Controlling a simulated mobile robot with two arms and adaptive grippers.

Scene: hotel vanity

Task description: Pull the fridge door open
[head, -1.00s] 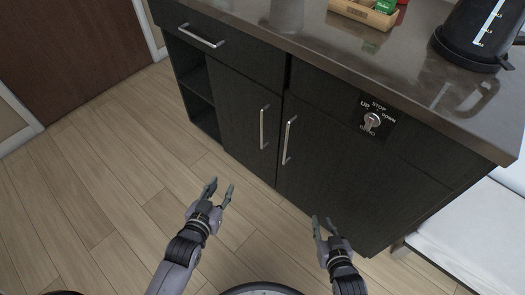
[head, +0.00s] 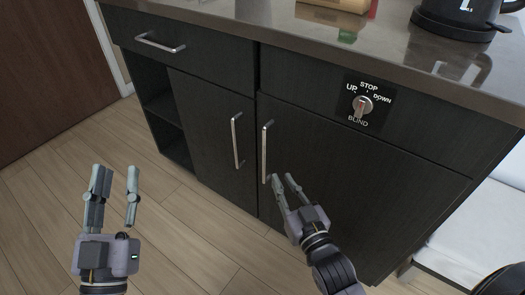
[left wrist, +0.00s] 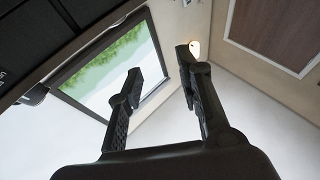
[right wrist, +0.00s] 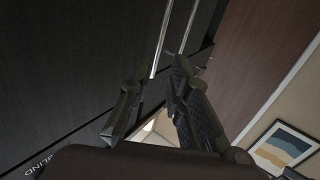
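The dark vanity has two lower doors with upright metal bar handles, a left door (head: 212,130) and a wider right door (head: 345,185). Which one is the fridge door I cannot tell. The right door's handle (head: 266,152) is just beyond my right gripper (head: 283,183), which is open, its fingertips close to the handle's lower end. In the right wrist view, the handle bars (right wrist: 162,38) show past the open fingers. Whether a finger touches the handle I cannot tell. My left gripper (head: 117,180) is open and empty over the floor, pointing upward. Both doors are shut.
A blind switch panel (head: 364,102) is on the front above the right door. A black kettle (head: 460,18) stands on the stone counter (head: 290,35). An open shelf (head: 165,125) is at the left, a white seat (head: 470,225) at the right. Wooden floor (head: 50,215) lies free at left.

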